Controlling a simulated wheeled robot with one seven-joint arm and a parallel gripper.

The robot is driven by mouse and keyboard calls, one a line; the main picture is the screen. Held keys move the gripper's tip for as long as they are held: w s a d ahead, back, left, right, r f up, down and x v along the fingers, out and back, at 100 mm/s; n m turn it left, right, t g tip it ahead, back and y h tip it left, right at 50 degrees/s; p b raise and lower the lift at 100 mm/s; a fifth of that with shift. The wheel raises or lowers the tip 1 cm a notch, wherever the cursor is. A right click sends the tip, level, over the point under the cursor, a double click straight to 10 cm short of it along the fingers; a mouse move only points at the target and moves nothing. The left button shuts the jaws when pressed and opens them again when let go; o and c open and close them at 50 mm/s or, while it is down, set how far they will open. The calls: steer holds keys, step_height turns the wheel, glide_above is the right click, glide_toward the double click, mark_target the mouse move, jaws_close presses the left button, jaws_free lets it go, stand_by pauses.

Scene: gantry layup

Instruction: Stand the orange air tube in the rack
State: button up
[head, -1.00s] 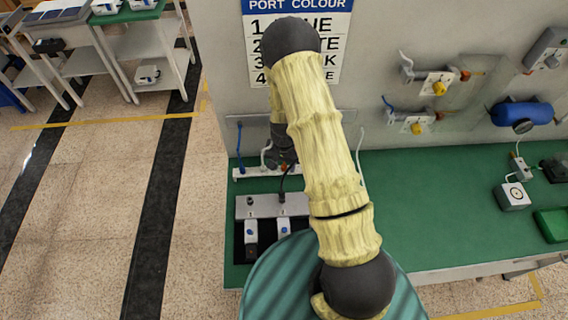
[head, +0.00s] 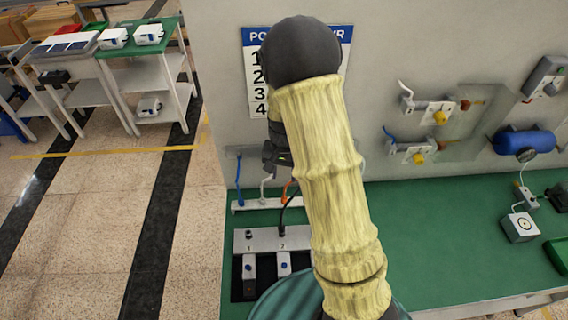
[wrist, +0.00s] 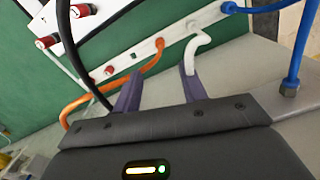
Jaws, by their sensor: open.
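The orange air tube (wrist: 110,82) has one end in the white rack (wrist: 133,60), by a hole between an empty-looking stretch and the white tube. It bends away to the left, past the left finger. A small orange part (head: 287,190) shows beside my arm in the head view, above the rack (head: 246,207). My gripper (wrist: 160,82) is open above the rack, its two purple fingers apart with nothing clearly held between them. The head view shows the gripper (head: 277,156) only partly, behind my arm.
A white tube (wrist: 197,48) and a blue tube (wrist: 294,50) are close to the fingers. A black cable (wrist: 68,45) passes at the left. The numbered port block (head: 262,239) stands in front of the rack.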

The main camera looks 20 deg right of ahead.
step_height(320, 180, up, 5)
steer(key=shift+f, duration=0.2)
stand_by(0.8)
steer(key=s+r+n+t, duration=0.1)
steer(key=s+r+n, duration=0.1)
steer(key=s, duration=0.5)
steer(key=s+r+n+t, duration=0.1)
steer(key=s+r+n, duration=0.2)
steer(key=s, duration=0.5)
steer(key=shift+r+t, duration=0.3)
steer(key=shift+r, duration=0.2)
